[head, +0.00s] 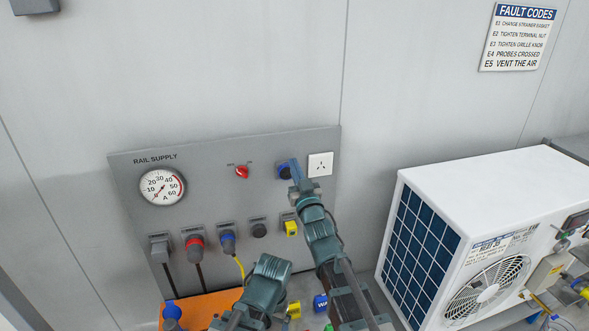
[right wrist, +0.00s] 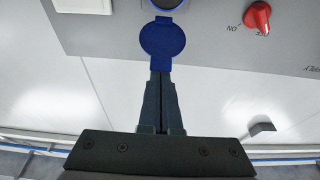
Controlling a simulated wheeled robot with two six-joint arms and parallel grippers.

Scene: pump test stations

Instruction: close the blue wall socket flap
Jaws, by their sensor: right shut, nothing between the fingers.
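The blue wall socket (head: 284,172) sits on the grey panel, left of a white square outlet. Its blue flap (head: 295,169) stands open, out from the panel. In the right wrist view the round flap (right wrist: 162,38) shows broadside, with part of the socket opening (right wrist: 167,3) uncovered beyond it at the top edge. My right gripper (head: 297,184) is shut and empty at the flap. In the right wrist view its fingertips (right wrist: 161,74) meet the flap's near edge; I cannot tell whether they touch it. My left gripper cannot be made out.
A red rotary switch (head: 242,172) and a gauge (head: 162,187) are left of the socket. The white outlet (head: 320,164) is close on its right. A row of plugs and sockets (head: 228,242) runs below. A white outdoor unit (head: 480,215) stands at right.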

